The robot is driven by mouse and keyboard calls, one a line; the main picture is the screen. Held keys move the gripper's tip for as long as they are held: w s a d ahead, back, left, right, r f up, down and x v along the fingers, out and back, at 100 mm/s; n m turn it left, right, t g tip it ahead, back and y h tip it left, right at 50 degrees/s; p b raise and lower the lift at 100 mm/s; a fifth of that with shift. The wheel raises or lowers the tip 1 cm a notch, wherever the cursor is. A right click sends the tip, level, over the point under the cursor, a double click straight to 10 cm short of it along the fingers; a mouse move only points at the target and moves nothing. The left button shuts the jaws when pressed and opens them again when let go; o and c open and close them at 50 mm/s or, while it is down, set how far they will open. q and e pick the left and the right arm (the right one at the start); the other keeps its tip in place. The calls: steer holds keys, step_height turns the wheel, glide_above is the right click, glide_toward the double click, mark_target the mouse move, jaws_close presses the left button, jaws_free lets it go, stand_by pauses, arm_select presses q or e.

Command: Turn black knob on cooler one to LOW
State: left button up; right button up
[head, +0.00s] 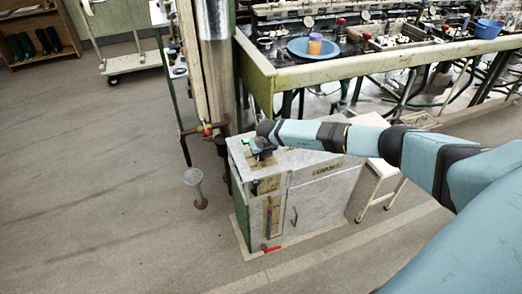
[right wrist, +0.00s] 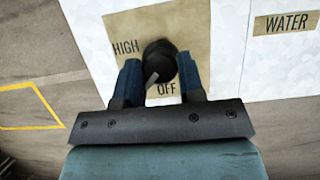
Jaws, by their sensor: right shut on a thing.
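The black knob (right wrist: 158,62) is on a tan plate (right wrist: 190,28) in the right wrist view. The words HIGH, upper left of the knob, and OFF, below it, can be read. LOW cannot be seen. A pale pointer mark on the knob points down and left. My right gripper (right wrist: 160,82) is shut on the knob, one blue finger on each side. In the head view my right gripper (head: 263,155) is at the top of the pale metal cooler cabinet (head: 322,205), and the knob is hidden there. My left gripper is not in view.
A WATER label (right wrist: 286,22) is right of the knob plate. A stool (head: 384,168) stands right of the cabinet. A metal pillar (head: 215,60) and pipes stand behind it. The reeling bench (head: 380,60) is at the back. The floor left of the cabinet is mostly clear.

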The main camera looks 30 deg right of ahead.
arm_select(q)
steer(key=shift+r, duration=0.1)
arm_select(e)
steer(key=o, duration=0.9)
steer(key=shift+r, duration=0.15)
steer(key=shift+s+r, duration=0.15)
steer(key=shift+r, duration=0.15)
arm_select(q)
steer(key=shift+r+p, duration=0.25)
steer(key=shift+p, duration=0.65)
arm_select(e)
steer(key=v, duration=1.3)
steer(key=shift+s, duration=0.1)
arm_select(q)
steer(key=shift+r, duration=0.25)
arm_select(e)
steer(key=shift+a+f, duration=0.1)
